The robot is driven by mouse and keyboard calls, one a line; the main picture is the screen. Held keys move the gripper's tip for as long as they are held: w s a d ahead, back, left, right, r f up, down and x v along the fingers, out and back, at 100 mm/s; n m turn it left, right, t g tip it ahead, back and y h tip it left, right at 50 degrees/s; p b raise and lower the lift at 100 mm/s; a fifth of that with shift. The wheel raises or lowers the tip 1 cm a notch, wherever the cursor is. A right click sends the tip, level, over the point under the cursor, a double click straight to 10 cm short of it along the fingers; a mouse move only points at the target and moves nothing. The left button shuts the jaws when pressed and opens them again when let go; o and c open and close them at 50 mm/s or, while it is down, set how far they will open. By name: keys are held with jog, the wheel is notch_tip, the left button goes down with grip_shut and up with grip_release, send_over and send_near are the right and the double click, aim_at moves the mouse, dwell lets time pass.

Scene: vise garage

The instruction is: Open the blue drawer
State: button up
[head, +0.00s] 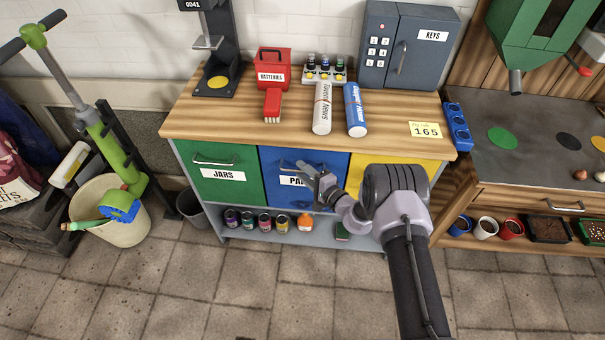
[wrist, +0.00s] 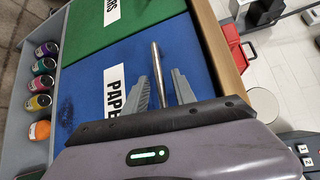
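The blue drawer (head: 275,165) is the middle one of three drawer fronts under the wooden worktop; it looks shut, flush with the green one beside it. Its white label starts with "PA" in the head view; in the wrist view the blue front (wrist: 185,45) shows "PAPE". My gripper (head: 316,177) is at the drawer front and hides part of the label and handle. In the wrist view my gripper (wrist: 162,90) is open, with one finger on each side of the metal handle (wrist: 158,70). I cannot tell whether the fingers touch it.
A green drawer (head: 225,182) labelled JARS is at left, a yellow drawer (head: 395,170) at right behind my arm. The worktop (head: 200,125) holds a red box, rolled papers and a grey safe. Several small jars (head: 249,220) stand on the low shelf. Floor in front is clear.

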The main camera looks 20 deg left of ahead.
jog(key=shift+w+a, duration=0.15)
jog(key=shift+a, duration=0.1)
grip_shut()
dwell(1.4)
